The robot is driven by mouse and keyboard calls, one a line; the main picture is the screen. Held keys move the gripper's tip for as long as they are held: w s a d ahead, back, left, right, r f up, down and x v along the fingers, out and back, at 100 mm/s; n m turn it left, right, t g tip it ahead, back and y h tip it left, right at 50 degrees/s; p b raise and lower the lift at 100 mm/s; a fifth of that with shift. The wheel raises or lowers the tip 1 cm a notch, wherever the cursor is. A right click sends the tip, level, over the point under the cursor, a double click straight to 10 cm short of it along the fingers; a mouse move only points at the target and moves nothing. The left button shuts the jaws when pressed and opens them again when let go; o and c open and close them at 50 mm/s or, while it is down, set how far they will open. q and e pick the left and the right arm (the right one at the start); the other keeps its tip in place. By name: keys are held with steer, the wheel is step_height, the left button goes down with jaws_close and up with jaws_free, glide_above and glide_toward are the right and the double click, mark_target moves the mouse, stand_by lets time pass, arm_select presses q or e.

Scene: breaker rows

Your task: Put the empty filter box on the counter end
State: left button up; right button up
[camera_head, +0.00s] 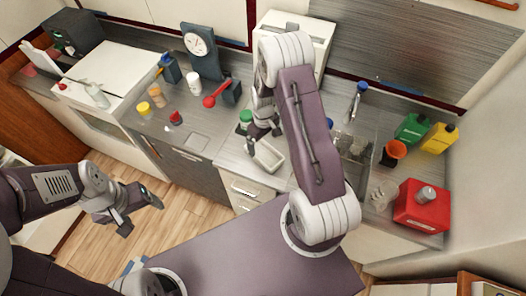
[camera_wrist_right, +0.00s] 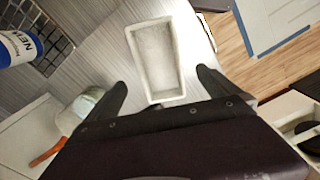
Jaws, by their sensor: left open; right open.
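The empty filter box (camera_head: 268,157) is a small pale, open rectangular tray on the grey counter (camera_head: 228,160), near its front edge. In the right wrist view the filter box (camera_wrist_right: 157,60) lies ahead of the fingers, with nothing in it. My right gripper (camera_head: 258,136) is open and empty, just above and behind the box in the head view. In the wrist view its fingers (camera_wrist_right: 164,84) stand apart on either side of the box's near end, not closed on it. My left gripper (camera_head: 142,208) is open and empty over the floor. I cannot tell which part is the counter end.
A green-capped jar (camera_head: 245,118) stands beside my right gripper. A sink (camera_head: 350,150) lies right of my right arm. A red ladle (camera_head: 216,95) lies left.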

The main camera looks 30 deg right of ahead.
mark_target(264, 156)
step_height(264, 156, down, 2)
steer(key=shift+f+p, duration=0.2)
steer(key=shift+p, duration=0.1)
steer(key=shift+w+f, duration=0.15)
steer(key=shift+f, duration=0.1)
steer(key=f, duration=0.1)
steer(key=f+p, duration=0.1)
steer(key=f, duration=0.1)
steer(key=f+p, duration=0.1)
steer(key=shift+s+f, duration=0.3)
steer(key=shift+f, duration=0.05)
steer(key=shift+w+d+f, duration=0.1)
steer(key=shift+f, duration=0.15)
steer(key=c, duration=1.7)
steer(key=shift+r, duration=0.7)
step_height(264, 156, up, 3)
steer(key=shift+f+b, duration=0.1)
steer(key=shift+b, duration=0.8)
steer(key=shift+s+d+r+b, duration=0.4)
steer(key=shift+s+d+r, duration=0.65)
steer(key=shift+s, duration=0.7)
steer(key=shift+s+d+r+b, duration=0.35)
steer(key=shift+s+d+r, duration=0.35)
steer(key=shift+s+r, duration=0.85)
steer(key=shift+s+d+r+b, duration=0.4)
steer(key=shift+s+d+r, duration=0.5)
steer(key=shift+s, duration=1.05)
